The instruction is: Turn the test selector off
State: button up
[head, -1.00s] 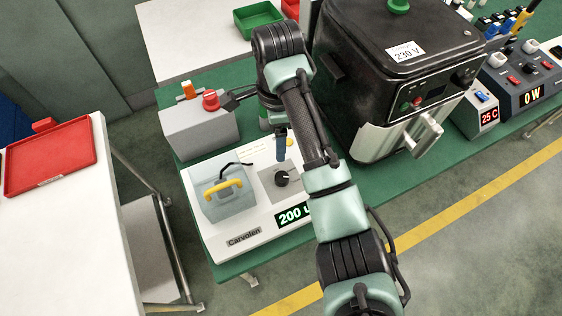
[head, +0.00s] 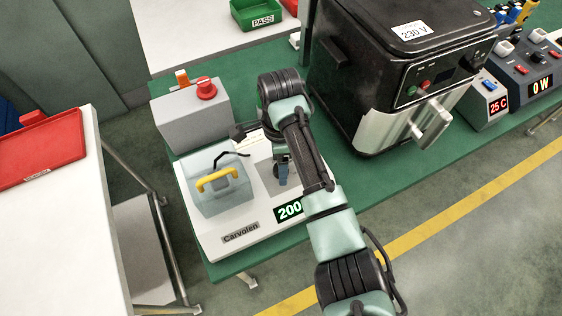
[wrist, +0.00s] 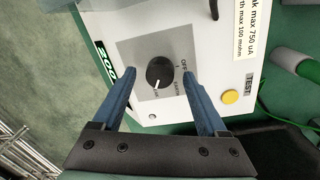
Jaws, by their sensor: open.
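The test selector is a round black knob (wrist: 159,73) on a grey square plate of the white Carvolen tester (head: 232,232). In the wrist view its white mark points toward the picture's lower edge, and small labels including OFF and EARTH sit around it. My gripper (wrist: 160,75) is open, with one blue finger on each side of the knob in that view. I cannot tell whether the fingertips reach down beside the knob or hover above it. In the head view my gripper (head: 281,176) is over the tester's plate and hides the knob. The green display (head: 289,209) shows 200.
A grey box with a yellow handle (head: 216,182) stands on the tester, left of my gripper. A grey box with a red button (head: 205,88) is behind it. A black fryer (head: 400,60) stands to the right. The wrist view shows a yellow TEST button (wrist: 230,97).

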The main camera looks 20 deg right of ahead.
jog(key=shift+f, duration=0.2)
jog(key=shift+c, duration=0.3)
grip_shut()
